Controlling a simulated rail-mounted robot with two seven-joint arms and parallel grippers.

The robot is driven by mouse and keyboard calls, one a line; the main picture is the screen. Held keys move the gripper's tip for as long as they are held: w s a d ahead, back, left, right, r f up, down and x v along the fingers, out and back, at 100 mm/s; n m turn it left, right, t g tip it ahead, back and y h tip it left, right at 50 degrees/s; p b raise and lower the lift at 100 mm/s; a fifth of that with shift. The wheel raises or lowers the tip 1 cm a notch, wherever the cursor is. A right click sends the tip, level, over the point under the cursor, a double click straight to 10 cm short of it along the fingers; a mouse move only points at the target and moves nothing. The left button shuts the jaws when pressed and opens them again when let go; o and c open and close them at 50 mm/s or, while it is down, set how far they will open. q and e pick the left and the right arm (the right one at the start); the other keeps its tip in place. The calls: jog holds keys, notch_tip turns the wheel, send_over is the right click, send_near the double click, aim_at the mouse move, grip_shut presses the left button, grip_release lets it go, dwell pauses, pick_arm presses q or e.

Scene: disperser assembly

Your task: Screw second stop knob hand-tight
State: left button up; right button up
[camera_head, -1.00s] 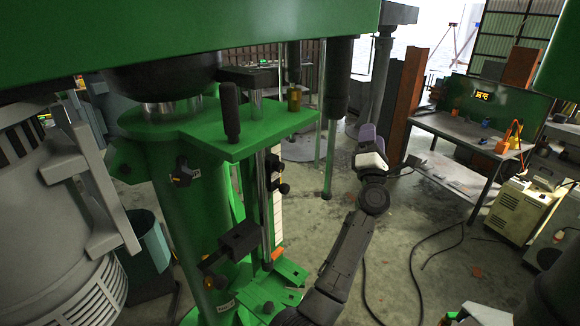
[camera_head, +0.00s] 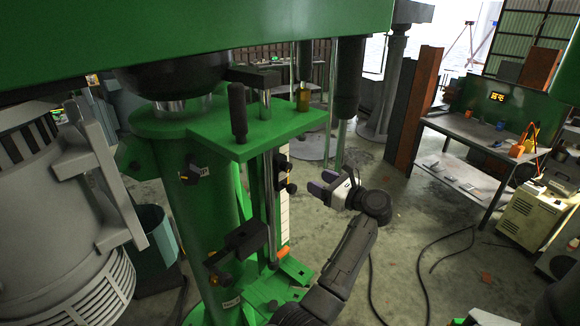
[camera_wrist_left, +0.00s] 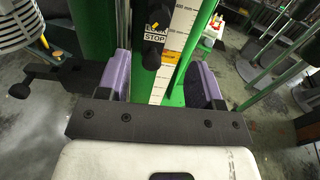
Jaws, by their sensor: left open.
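My left gripper (camera_head: 321,183) is open, with its purple fingers pointing left toward the green column of the machine. A black stop block with a small black knob (camera_head: 291,188) sits on the white scale strip, just left of the fingertips and apart from them in the head view. In the left wrist view the black stop piece (camera_wrist_left: 153,54), with a STOP label beside it, lies ahead between the two spread fingers (camera_wrist_left: 165,82). Whether the fingers reach around it is unclear. My right gripper is not in view.
A lower black clamp block (camera_head: 246,238) with a side knob juts from the column and shows at left in the wrist view (camera_wrist_left: 72,82). The green plate (camera_head: 265,135) overhangs the stop. Open floor lies right of my arm, with a workbench (camera_head: 470,130) behind.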

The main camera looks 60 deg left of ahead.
aim_at(289, 167)
pick_arm(q)
jog(key=p+x, duration=0.3)
jog(key=x, duration=0.7)
jog(key=shift+r, duration=0.15)
jog(key=shift+x, duration=0.85)
jog(key=c, duration=0.9)
